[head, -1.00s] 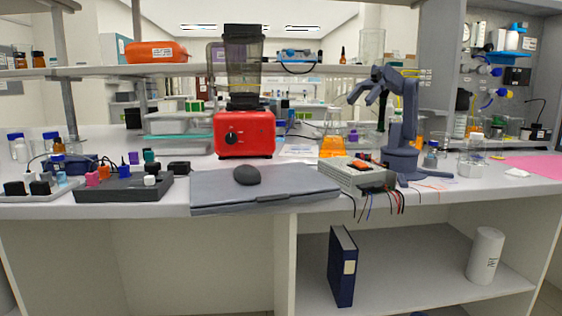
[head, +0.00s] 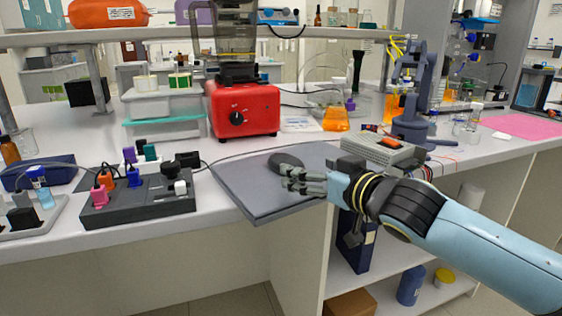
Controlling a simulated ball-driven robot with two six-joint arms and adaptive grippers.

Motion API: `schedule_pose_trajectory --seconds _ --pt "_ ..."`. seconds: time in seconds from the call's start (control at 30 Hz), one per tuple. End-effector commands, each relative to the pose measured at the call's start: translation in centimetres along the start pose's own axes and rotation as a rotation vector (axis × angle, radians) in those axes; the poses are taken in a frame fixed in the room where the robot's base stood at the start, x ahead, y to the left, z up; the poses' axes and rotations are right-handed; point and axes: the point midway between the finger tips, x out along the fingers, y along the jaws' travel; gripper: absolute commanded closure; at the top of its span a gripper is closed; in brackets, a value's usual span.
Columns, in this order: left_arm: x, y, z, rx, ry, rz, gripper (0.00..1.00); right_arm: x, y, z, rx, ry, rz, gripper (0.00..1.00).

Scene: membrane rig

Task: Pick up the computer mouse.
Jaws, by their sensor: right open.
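The dark computer mouse (head: 283,160) lies on the grey closed laptop-like slab (head: 247,197) near the front of the bench. My right gripper (head: 284,178) reaches in from the right over the slab. Its fingers are open and lie in front of the mouse in the picture, covering part of its near side. I cannot tell whether they touch it. Nothing shows held in the gripper. My left gripper is not in view.
A red blender (head: 243,108) stands behind the slab. A dark block with several coloured plugs (head: 137,200) is to the left. A grey box with wires (head: 382,150) and a dark small robot arm (head: 411,125) stand to the right. The bench's front edge is close to the slab.

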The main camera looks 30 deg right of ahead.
Motion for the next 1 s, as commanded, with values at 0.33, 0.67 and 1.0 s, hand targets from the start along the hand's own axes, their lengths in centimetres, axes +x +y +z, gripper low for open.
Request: schedule_pose_trajectory --seconds 0.33,0.67,1.0 --pt "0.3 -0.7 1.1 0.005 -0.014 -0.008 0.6 4.2 0.0 -0.1 0.002 0.002 0.0 0.15" --pt "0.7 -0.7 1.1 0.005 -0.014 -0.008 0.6 8.6 0.1 -0.1 0.002 0.001 -0.001 0.15" --pt "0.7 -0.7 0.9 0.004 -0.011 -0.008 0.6 8.7 0.1 -0.1 0.0 0.0 -0.001 0.28"
